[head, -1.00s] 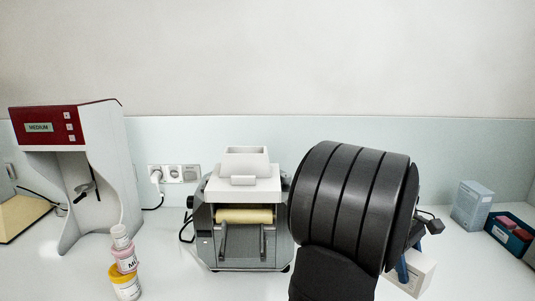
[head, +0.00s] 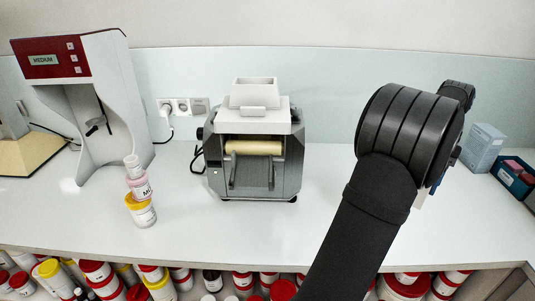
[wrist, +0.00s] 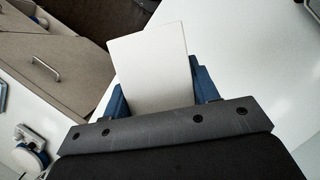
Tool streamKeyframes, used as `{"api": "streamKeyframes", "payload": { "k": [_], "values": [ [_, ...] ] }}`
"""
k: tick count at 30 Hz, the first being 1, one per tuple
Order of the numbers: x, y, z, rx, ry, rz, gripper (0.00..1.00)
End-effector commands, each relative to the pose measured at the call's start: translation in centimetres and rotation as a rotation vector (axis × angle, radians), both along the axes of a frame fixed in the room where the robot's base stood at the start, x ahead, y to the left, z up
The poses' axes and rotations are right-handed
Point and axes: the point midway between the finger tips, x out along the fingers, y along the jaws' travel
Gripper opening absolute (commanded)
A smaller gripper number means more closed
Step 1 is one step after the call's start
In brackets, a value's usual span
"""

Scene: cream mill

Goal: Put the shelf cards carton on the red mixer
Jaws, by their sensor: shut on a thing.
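The shelf cards carton shows in the wrist view as a plain white box (wrist: 152,62) between the blue fingers of my gripper (wrist: 161,88), which is shut on it. I cannot read any label on it. In the head view my dark arm hides most of the gripper and carton; only a sliver of white carton (head: 420,199) and a bit of blue show past the arm, on the right. The red mixer (head: 55,58), a tall white machine with a red front panel marked MEDIUM, stands at the left of the bench, well apart from my gripper.
A grey mill with a cream roller (head: 254,160) stands mid-bench. A pink-labelled bottle stacked on a yellow-banded jar (head: 141,211) stands before the mixer. A pale blue box (head: 483,148) and a teal tray (head: 511,183) are at right. Several jars fill the shelf below.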

Motion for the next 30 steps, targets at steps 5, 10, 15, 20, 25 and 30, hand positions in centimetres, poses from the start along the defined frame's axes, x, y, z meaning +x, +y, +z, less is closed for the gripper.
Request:
{"api": "streamKeyframes", "payload": {
  "k": [5,10,15,20,25,30],
  "values": [
    [0.1,1.3,-0.4,0.001,0.001,-0.013,0.28],
    [0.1,6.1,-1.8,0.003,0.001,-0.080,0.28],
    [-0.9,12.5,-4.0,0.003,0.002,-0.193,0.28],
    [-2.6,18.3,-6.2,0.002,0.001,-0.312,0.28],
    [-5.4,24.0,-8.5,0.002,0.001,-0.446,0.28],
    [-8.9,29.1,-11.0,0.002,0.001,-0.588,0.28]
  ]
}}
